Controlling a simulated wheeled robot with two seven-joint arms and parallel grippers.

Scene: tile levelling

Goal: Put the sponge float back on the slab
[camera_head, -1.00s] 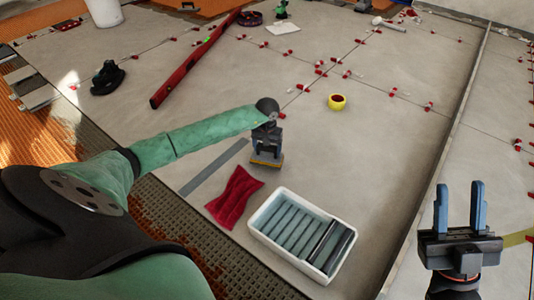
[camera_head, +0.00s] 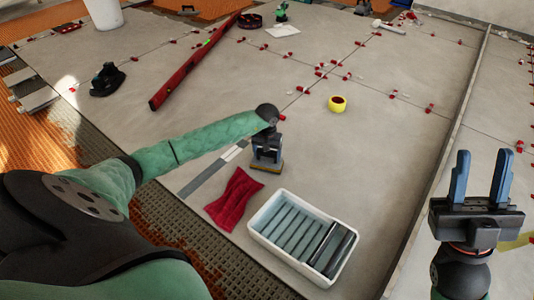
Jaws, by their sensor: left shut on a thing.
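The sponge float (camera_head: 267,166), grey with a yellowish lower edge, is at the end of my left arm in the head view. My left gripper (camera_head: 267,155) points down and is shut on it. The float is low over the grey slab (camera_head: 325,150); I cannot tell whether its underside touches it. The gripper hides part of the float. My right gripper (camera_head: 481,177) is open and empty at the right, with its two blue fingers pointing up in the picture.
A white tray (camera_head: 262,228) with grey bars and a red cloth (camera_head: 234,200) lie near the float. A flat grey strip (camera_head: 205,180) is to its left. Red clips line the joints.

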